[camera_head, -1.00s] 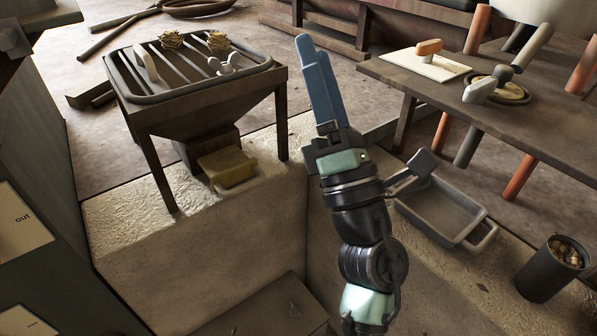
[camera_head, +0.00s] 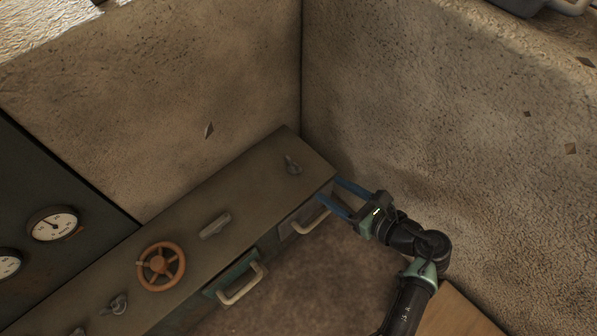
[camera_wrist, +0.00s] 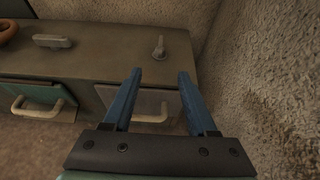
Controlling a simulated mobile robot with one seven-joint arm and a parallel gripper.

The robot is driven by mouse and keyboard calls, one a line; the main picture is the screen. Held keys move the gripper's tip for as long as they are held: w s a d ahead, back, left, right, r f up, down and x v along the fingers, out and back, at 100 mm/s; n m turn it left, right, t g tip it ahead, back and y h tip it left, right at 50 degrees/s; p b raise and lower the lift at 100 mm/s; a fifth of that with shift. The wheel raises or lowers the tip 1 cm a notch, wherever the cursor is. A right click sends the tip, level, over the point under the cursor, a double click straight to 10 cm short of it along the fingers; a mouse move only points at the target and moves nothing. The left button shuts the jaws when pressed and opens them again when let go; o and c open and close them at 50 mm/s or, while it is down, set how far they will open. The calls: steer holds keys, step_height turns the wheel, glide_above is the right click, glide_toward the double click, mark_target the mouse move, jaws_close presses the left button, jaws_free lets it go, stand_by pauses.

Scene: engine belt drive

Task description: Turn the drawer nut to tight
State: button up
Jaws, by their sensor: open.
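A small grey wing nut (camera_head: 292,166) stands on the right end of the long bench top (camera_head: 262,172), and it also shows in the wrist view (camera_wrist: 158,48). The pictures do not label it as the drawer nut. My gripper (camera_head: 331,190) is open and empty at the bench's right front corner, its blue fingers pointing toward the bench. In the wrist view the nut shows beyond the gap between my fingertips (camera_wrist: 160,74), apart from them. A grey drawer with a pale handle (camera_head: 312,222) is in the bench front below, partly hidden by my fingers.
A green drawer (camera_head: 238,278) is to the left. An orange handwheel (camera_head: 161,266), a grey lever (camera_head: 215,226) and another wing nut (camera_head: 117,304) sit along the bench top. Rough stone walls (camera_head: 420,110) close off the back and right. Gauges (camera_head: 53,225) are at left.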

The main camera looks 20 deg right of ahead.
mark_target(298, 167)
steer(key=b+x, duration=0.6)
steer(key=x, duration=0.5)
steer(key=shift+w+a+f+b, duration=0.15)
steer(key=shift+w+b, duration=0.1)
steer(key=shift+b, duration=0.15)
steer(key=shift+w+a, duration=0.15)
steer(key=shift+w, duration=0.4)
steer(key=shift+c, duration=0.3)
jaws_close()
